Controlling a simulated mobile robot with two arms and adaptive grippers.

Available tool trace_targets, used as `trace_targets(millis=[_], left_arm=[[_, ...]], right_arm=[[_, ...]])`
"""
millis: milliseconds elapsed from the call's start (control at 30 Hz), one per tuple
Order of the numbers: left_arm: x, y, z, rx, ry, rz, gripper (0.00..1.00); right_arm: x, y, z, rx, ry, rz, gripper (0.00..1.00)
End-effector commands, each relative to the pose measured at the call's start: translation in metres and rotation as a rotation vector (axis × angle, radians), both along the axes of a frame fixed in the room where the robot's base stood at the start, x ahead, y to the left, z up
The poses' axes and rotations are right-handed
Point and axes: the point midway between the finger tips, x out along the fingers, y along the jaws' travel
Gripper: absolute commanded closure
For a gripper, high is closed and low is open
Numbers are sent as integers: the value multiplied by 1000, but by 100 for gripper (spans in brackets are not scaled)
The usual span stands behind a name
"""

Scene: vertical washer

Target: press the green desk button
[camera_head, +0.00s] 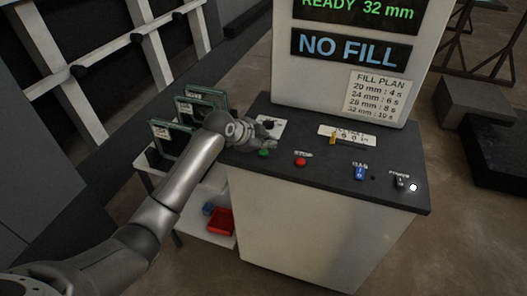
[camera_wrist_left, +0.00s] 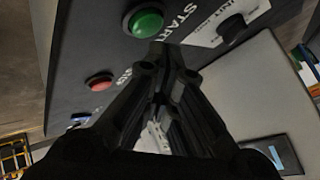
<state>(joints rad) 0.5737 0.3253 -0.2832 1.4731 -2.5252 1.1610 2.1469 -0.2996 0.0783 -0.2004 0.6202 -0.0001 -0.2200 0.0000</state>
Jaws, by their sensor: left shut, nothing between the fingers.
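The green desk button (camera_head: 264,153) sits near the left front of the dark desk top (camera_head: 330,185). In the left wrist view the green button (camera_wrist_left: 145,21) shows at the top, beside the word START, just beyond my fingertips. My left gripper (camera_head: 268,140) is over the left end of the desk, very close behind the green button in the head view. Its fingers (camera_wrist_left: 158,60) are shut with nothing between them. Whether they touch the button cannot be told. My right gripper is not in view.
A red STOP button (camera_head: 301,161) is right of the green one. A blue switch (camera_head: 360,173) and a black power switch (camera_head: 399,181) are farther right. A yellow lever (camera_head: 333,138) stands behind. Framed panels (camera_head: 170,140) stand at left. The tall display cabinet (camera_head: 345,75) rises behind the controls.

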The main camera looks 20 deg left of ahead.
Motion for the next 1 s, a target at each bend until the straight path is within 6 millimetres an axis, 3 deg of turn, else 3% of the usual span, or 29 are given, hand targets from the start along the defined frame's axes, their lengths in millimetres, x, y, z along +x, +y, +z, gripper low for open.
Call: trace_targets(millis=[1000], left_arm=[[0, 0, -13, 0, 1, -1, 100]], right_arm=[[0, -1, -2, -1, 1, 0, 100]])
